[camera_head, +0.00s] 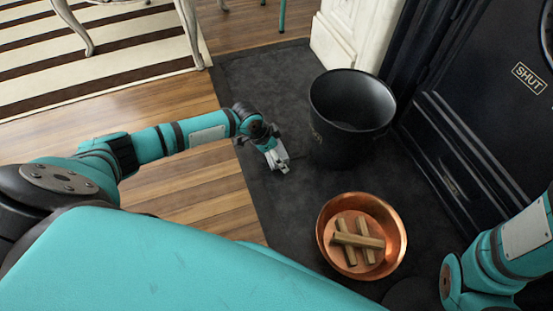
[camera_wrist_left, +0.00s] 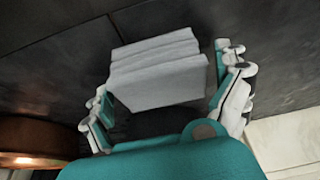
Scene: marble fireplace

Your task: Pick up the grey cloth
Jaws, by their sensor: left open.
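The grey cloth (camera_wrist_left: 158,72) shows in the left wrist view as a folded, layered pale grey stack against dark slabs. My left gripper (camera_wrist_left: 162,78) is open, with one finger on each side of the cloth in that view. In the head view my left gripper (camera_head: 279,162) is low over the dark hearth, left of the black bucket. There I cannot separate the cloth from the pale fingers. My right gripper is out of view.
A black bucket (camera_head: 338,146) stands just right of my left gripper. A copper bowl (camera_head: 327,222) with several wood sticks (camera_head: 357,241) sits nearer, on the dark hearth (camera_head: 245,80). A black stove door (camera_head: 470,110) is at the right. Wooden floor lies open at the left.

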